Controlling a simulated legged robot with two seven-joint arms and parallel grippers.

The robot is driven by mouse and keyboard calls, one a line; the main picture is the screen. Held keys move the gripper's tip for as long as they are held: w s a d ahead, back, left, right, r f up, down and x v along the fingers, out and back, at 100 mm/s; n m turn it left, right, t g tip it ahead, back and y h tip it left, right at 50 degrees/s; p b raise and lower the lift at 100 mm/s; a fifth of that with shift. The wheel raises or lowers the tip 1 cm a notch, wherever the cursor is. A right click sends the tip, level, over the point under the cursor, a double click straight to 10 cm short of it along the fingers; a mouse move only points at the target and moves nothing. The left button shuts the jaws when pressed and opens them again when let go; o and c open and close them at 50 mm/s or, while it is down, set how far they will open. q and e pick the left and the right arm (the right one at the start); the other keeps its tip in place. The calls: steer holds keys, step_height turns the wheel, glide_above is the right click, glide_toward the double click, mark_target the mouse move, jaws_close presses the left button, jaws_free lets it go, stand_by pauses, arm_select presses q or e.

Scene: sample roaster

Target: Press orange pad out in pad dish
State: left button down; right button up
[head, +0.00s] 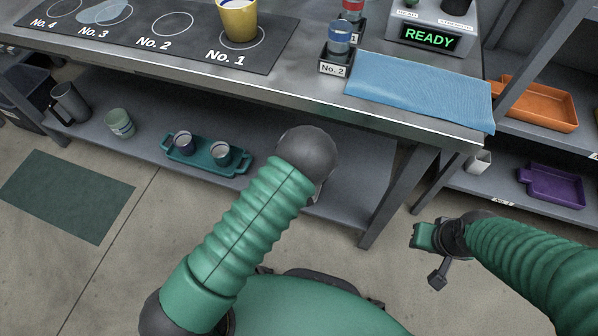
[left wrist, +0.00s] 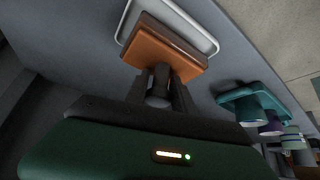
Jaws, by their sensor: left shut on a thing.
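In the left wrist view the orange pad (left wrist: 160,54) is a flat orange block with a darker brownish side. My left gripper (left wrist: 163,73) is shut on it. The pad overlaps a white-rimmed pad dish (left wrist: 207,33) on the grey shelf. I cannot tell whether the pad touches the dish floor. In the head view my left arm reaches under the counter, and its gripper, the pad and most of the dish are hidden. My right gripper (head: 432,255) hangs in the air right of the counter leg; its finger opening is unclear.
On the lower shelf (head: 330,205) stands a teal tray (head: 170,156) with two cups, also in the left wrist view (left wrist: 228,98). A pale green cup (head: 120,123) and a grey pitcher (head: 70,102) are further left. A blue cloth (head: 420,88) hangs over the counter edge above.

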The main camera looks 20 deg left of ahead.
arm_select(q)
steer(key=shift+f+b, duration=0.5)
steer(key=shift+f, duration=0.45)
steer(key=shift+f, duration=0.5)
steer(key=shift+s+f+b, duration=0.15)
steer(key=shift+f+b, duration=0.05)
steer(key=shift+b, duration=0.1)
stand_by(1.8)
step_height(320, 180, up, 6)
steer(key=p, duration=0.5)
steer(key=shift+r+p, duration=0.25)
steer(key=shift+p, duration=0.1)
steer(key=shift+f, duration=0.1)
